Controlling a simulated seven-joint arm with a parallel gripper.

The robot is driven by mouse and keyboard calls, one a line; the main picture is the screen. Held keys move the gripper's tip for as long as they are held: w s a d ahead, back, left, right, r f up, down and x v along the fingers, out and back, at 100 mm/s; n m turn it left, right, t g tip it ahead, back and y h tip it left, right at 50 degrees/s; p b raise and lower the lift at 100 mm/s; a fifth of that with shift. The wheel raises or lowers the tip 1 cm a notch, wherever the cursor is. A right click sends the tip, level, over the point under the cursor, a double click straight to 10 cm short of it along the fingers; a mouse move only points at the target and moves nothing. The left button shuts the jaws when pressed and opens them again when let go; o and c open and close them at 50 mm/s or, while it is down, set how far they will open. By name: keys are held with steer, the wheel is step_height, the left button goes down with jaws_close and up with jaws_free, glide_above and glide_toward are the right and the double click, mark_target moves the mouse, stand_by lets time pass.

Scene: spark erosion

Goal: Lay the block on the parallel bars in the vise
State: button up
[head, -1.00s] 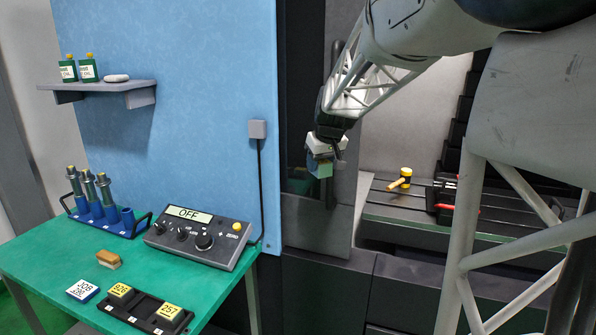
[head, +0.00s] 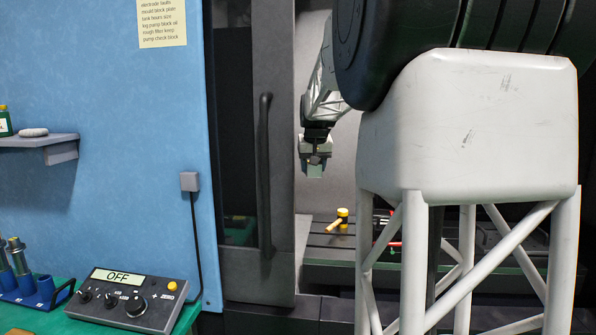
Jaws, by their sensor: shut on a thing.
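My gripper (head: 314,157) is inside the machine opening, pointing down, above the slotted table. It is shut on a small grey-green block (head: 315,171), which hangs below the fingers, well clear of the table. The vise is mostly hidden behind my own white arm structure; a red bar (head: 394,245) and dark parts show at its left edge. The parallel bars cannot be made out from here.
A yellow-headed mallet (head: 339,219) lies on the slotted machine table (head: 322,240), left of the vise. The machine door with its black handle (head: 265,175) stands left of the opening. A control box (head: 128,297) reads OFF on the green bench.

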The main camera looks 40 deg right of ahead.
steer(key=w+d+f+m+g+h, duration=0.1)
steer(key=w+d+f+m, duration=0.15)
steer(key=d, duration=0.45)
steer(key=w+d+f+m+g+h, duration=0.1)
steer(key=w+d+f+m, duration=0.2)
steer(key=d, duration=0.5)
steer(key=w+d+f+m+g, duration=0.1)
steer(key=w+d+f+m, duration=0.1)
steer(key=d+m, duration=0.4)
steer(key=d+f+m+g, duration=0.1)
steer(key=d+f+m, duration=0.2)
steer(key=d, duration=0.4)
steer(key=d+f+m+g, duration=0.1)
steer(key=d+f+m, duration=0.2)
steer(key=d+f, duration=0.2)
steer(key=d+f+m+g+y, duration=0.1)
steer(key=d+f+m+g, duration=0.1)
steer(key=d, duration=0.8)
steer(key=shift+s+d+f+m, duration=0.3)
steer(key=shift+s+f+m, duration=0.15)
steer(key=shift+f+m, duration=0.45)
steer(key=shift+f, duration=0.4)
steer(key=shift+f, duration=4.4)
steer(key=o, duration=1.3)
steer(key=shift+f, duration=0.15)
steer(key=shift+c, duration=0.2)
